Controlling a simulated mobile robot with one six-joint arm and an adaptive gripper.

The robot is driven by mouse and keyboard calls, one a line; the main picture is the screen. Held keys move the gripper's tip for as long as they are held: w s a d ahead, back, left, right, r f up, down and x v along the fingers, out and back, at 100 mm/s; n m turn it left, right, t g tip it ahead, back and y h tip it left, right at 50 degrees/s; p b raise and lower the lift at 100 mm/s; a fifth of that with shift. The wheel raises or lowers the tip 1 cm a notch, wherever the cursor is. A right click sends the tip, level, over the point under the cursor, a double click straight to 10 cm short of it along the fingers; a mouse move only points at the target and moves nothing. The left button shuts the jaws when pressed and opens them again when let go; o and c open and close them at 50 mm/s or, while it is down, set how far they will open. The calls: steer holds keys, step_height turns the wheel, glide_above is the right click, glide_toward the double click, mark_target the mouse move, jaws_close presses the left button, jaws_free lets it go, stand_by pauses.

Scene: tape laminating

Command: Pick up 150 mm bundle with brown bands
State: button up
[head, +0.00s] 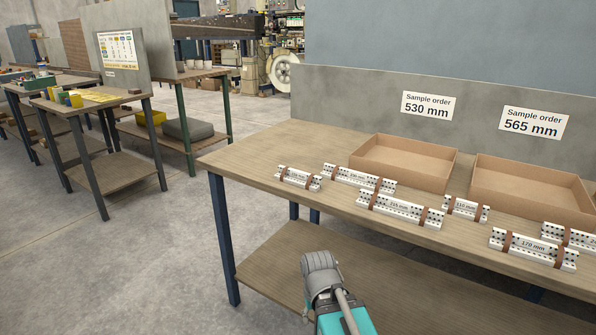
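Several white bundles with brown bands lie on the wooden workbench (262,153). A short bundle (299,178) at the far left has a label too small to read surely. Right of it lie a longer bundle (358,176) and the longest one (400,208), whose labels are also unclear. I cannot tell which is 150 mm. My gripper's fingers do not show.
Two open cardboard boxes stand behind the bundles, the left one (405,161) under a 530 mm sign (427,106), the right one (530,190) under a 565 mm sign (533,123). A grey panel backs the bench. Other worktables (98,100) stand left across open floor.

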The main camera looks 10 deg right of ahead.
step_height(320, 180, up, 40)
steer(key=p, duration=3.9)
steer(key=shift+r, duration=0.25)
